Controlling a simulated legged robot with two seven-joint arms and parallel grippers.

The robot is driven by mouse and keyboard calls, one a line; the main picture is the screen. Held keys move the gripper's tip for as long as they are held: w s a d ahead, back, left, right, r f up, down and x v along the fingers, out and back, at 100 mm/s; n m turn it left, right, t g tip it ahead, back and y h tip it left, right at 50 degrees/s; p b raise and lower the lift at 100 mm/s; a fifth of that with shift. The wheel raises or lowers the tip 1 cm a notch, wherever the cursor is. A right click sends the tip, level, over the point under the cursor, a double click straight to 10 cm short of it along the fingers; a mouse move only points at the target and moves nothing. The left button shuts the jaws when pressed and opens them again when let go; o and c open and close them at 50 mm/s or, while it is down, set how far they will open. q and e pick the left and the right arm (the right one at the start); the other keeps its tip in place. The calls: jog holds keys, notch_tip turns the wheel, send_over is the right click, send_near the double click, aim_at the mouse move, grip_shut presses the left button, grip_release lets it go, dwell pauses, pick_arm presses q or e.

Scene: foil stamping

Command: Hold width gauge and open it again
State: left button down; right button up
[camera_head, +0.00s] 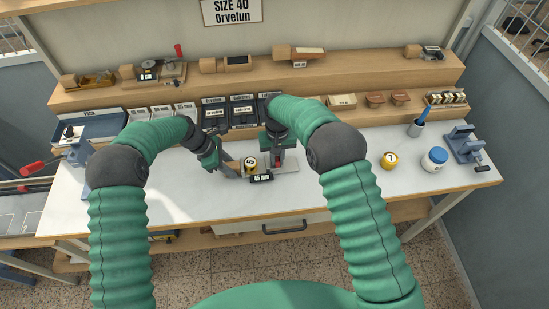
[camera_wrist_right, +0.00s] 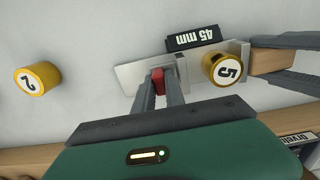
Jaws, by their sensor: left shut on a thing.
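The width gauge (camera_head: 283,171) is a grey metal plate on the white table, with a black "45 mm" plate (camera_head: 262,178) in front. In the right wrist view it has a grey end block (camera_wrist_right: 240,50) and a wooden piece (camera_wrist_right: 267,61) at that end. My left gripper (camera_head: 226,166) is shut on this wooden piece. A yellow cylinder marked 5 (camera_wrist_right: 222,67) stands beside the end block, over the plate. My right gripper (camera_wrist_right: 160,82) has its fingers on both sides of the gauge's red part (camera_wrist_right: 158,79); whether they press it is unclear.
A yellow cylinder marked 2 (camera_wrist_right: 37,78) lies apart from the gauge. Black labelled bins (camera_head: 243,113) stand behind. The table's front left is clear.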

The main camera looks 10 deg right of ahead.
aim_at(277, 158)
jog(key=shift+o, duration=0.6)
notch_tip(277, 158, up, 12)
pick_arm(q)
jog(key=c, duration=1)
grip_release()
jog(key=shift+o, duration=0.2)
pick_arm(e)
jog(key=shift+f, duration=0.1)
